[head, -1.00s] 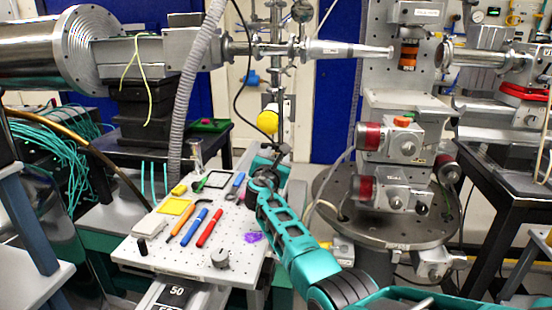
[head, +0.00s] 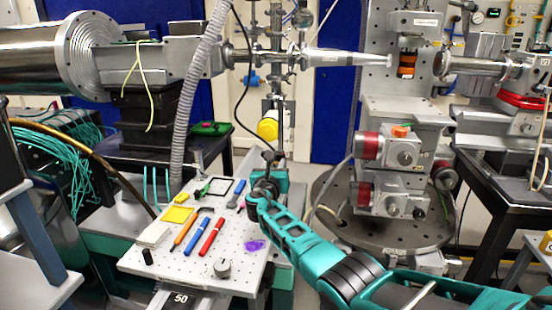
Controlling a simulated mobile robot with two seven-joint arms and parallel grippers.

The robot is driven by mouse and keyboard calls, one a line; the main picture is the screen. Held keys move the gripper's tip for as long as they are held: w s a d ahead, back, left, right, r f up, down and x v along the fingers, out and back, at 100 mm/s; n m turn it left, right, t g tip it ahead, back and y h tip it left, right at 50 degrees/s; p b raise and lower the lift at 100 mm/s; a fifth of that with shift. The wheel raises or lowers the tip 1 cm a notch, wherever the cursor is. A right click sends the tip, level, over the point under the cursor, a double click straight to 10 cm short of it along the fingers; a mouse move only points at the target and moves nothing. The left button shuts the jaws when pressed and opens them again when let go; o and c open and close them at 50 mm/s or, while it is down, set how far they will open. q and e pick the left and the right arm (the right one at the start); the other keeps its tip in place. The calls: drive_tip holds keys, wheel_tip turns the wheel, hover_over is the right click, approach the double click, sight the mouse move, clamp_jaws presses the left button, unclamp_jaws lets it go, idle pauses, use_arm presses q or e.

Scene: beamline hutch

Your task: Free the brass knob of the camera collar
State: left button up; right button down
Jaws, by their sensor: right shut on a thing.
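My right gripper (head: 266,180) is at the far right corner of the pegboard table, below the yellow round part. My teal right arm reaches it from the lower right. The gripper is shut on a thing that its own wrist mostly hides. A small dark part (head: 268,156) shows just above the gripper; I cannot tell whether it belongs to the camera collar. I cannot make out the brass knob or the collar. My left gripper is not in view.
The perforated table (head: 185,262) holds several tools, among them a red-handled one (head: 211,236), and a round grey knob (head: 222,268). A yellow round part (head: 267,128) hangs on the beam pipe stand. A grey hose (head: 182,120) runs down behind the table. A motorised stage (head: 405,155) stands right.

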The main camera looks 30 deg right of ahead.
drive_tip(key=shift+n, duration=0.3)
drive_tip(key=c, duration=0.9)
unclamp_jaws()
drive_tip(key=shift+o, duration=0.2)
drive_tip(key=shift+a, duration=0.1)
drive_tip(key=shift+s+a+r+p, duration=0.1)
drive_tip(key=shift+s+a+p, duration=0.35)
drive_tip(key=shift+p, duration=0.25)
drive_tip(key=p+v, duration=0.3)
drive_tip(key=v, duration=0.7)
drive_tip(key=shift+s+a, duration=0.1)
drive_tip(key=shift+s, duration=0.2)
drive_tip(key=shift+s+a+p, duration=0.3)
drive_tip(key=shift+s, duration=0.1)
